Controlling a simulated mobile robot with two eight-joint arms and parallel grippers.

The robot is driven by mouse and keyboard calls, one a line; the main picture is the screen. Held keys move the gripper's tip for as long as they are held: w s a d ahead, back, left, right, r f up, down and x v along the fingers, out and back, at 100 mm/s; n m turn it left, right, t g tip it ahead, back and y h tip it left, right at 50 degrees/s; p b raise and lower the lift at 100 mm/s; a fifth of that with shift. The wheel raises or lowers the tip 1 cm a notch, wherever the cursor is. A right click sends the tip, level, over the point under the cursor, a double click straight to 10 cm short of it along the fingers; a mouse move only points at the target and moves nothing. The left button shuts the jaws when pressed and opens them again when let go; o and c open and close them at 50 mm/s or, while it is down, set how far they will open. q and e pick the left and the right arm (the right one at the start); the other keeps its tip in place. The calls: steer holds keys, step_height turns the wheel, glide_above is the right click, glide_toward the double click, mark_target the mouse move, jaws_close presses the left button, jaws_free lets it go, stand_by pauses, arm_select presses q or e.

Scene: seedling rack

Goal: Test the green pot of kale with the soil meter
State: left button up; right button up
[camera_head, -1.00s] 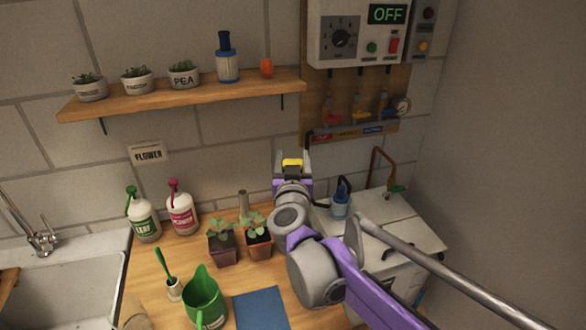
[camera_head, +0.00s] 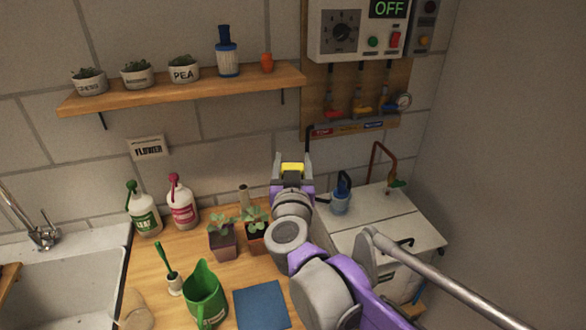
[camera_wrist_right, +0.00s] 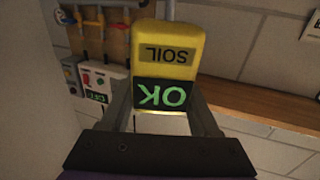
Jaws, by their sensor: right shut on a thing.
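My right gripper (camera_head: 291,172) is shut on the yellow soil meter (camera_wrist_right: 168,55). The right wrist view shows the meter close up, upside down, with a SOIL label and a green OK on its dark screen. The meter also shows as a small yellow block in the head view (camera_head: 292,167). A metal rod runs from its far end out of the wrist view. Two potted seedlings, one in a dark purplish pot (camera_head: 222,243) and one in an orange-brown pot (camera_head: 256,240), stand on the bench left of my right arm. No green pot of kale is identifiable. My left gripper is not in view.
A wooden shelf (camera_head: 190,92) holds three white pots, a blue-topped bottle and an orange object. A white cabinet (camera_head: 415,232) is at right, a sink (camera_head: 75,285) at left.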

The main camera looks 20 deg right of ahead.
stand_by(0.3)
steer(key=s+a+r+p, duration=0.1)
steer(key=s+a+r, duration=0.2)
steer(key=s, duration=0.7)
steer(key=shift+s, duration=0.3)
stand_by(0.9)
